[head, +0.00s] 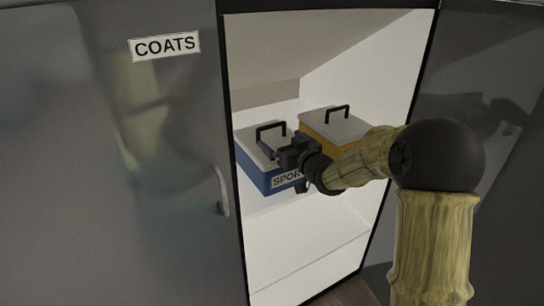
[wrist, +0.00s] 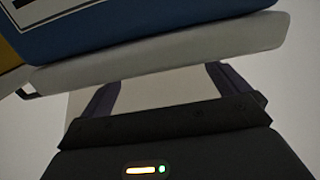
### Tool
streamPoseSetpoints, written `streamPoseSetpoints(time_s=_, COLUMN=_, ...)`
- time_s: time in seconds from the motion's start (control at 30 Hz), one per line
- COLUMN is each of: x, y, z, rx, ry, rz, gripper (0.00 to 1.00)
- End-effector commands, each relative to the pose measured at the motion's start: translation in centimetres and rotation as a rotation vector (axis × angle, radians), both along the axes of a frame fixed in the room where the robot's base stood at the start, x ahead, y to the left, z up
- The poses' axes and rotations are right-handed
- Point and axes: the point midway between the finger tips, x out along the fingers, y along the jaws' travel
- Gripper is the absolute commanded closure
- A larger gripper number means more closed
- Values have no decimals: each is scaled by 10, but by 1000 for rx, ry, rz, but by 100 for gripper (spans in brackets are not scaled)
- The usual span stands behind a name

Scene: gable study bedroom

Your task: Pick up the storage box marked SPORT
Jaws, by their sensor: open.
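The storage box marked SPORT (head: 250,173) is blue with a grey lid and an upright black handle (head: 271,127). It stands on a white shelf inside the open cupboard, and its label is partly hidden behind my gripper. My gripper (head: 268,150) is open and appears just above or in front of the box's lid, close to the handle. In the wrist view, the blue box (wrist: 150,28) and its pale lid edge (wrist: 150,60) fill the top, beyond the two spread fingers of my gripper (wrist: 163,88). Nothing shows between the fingers; contact cannot be told.
A yellow box (head: 318,139) with a grey lid and black handle stands to the right of the blue box. A grey door marked COATS (head: 165,150) is on the left, with a dark panel (head: 480,70) on the right. A lower white shelf (head: 310,260) is empty.

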Motion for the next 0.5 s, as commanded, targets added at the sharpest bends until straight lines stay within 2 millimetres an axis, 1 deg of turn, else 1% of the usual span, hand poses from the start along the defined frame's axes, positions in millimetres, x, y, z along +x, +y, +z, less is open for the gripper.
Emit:
streamPoseSetpoints(time_s=0.13, x=1, y=-2, z=0, rx=0, ry=-1, rz=-3, gripper=0)
streamPoseSetpoints(time_s=0.23, x=5, y=-1, z=0, rx=0, ry=-1, rz=-4, gripper=0)
streamPoseSetpoints(time_s=0.5, x=34, y=18, z=0, rx=1, ry=-2, rz=-3, gripper=0)
